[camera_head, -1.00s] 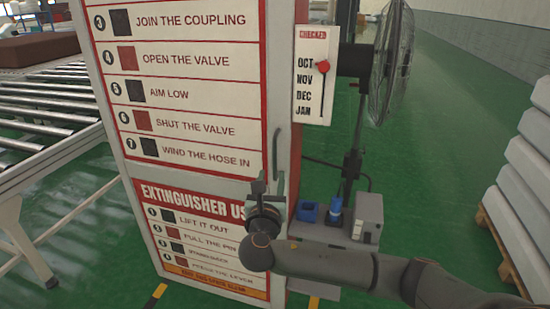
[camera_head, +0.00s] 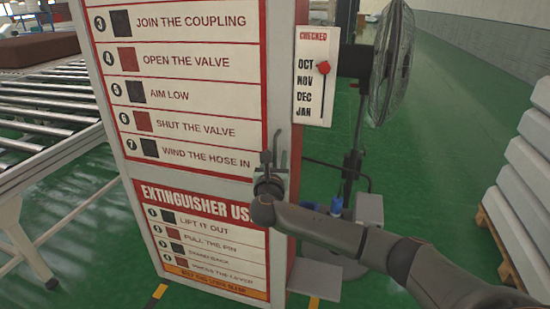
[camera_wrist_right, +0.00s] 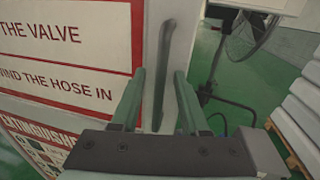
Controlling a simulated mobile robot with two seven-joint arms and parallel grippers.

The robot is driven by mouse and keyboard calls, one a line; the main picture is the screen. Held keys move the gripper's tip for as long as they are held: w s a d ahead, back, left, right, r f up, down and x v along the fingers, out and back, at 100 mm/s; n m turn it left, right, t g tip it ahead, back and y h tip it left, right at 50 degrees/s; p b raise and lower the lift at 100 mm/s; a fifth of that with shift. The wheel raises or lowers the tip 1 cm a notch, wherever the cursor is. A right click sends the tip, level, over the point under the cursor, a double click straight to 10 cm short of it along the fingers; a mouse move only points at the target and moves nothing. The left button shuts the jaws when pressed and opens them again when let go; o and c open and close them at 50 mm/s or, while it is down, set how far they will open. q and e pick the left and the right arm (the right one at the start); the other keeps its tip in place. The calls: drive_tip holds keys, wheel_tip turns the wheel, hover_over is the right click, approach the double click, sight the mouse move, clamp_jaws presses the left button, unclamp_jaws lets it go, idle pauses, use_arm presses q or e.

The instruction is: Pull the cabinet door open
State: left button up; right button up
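The cabinet (camera_head: 190,170) is white with red-framed instruction panels. Its door appears shut. A grey vertical bar handle (camera_wrist_right: 165,70) is on the door's right edge, and its top shows in the head view (camera_head: 283,140). My right gripper (camera_head: 271,163) is at the handle's height. In the right wrist view the gripper (camera_wrist_right: 158,80) is open, with one finger on each side of the handle's lower part. A gap shows between each finger and the bar, so no grip shows. My left gripper is out of view.
A checklist tag (camera_head: 314,85) sticks out right of the cabinet, with a fan (camera_head: 392,60) behind it. A roller conveyor (camera_head: 45,120) stands left. Stacked pale mattresses (camera_head: 525,180) on a pallet are right. Green floor is open between.

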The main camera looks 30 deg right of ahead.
clamp_jaws()
idle(1.3)
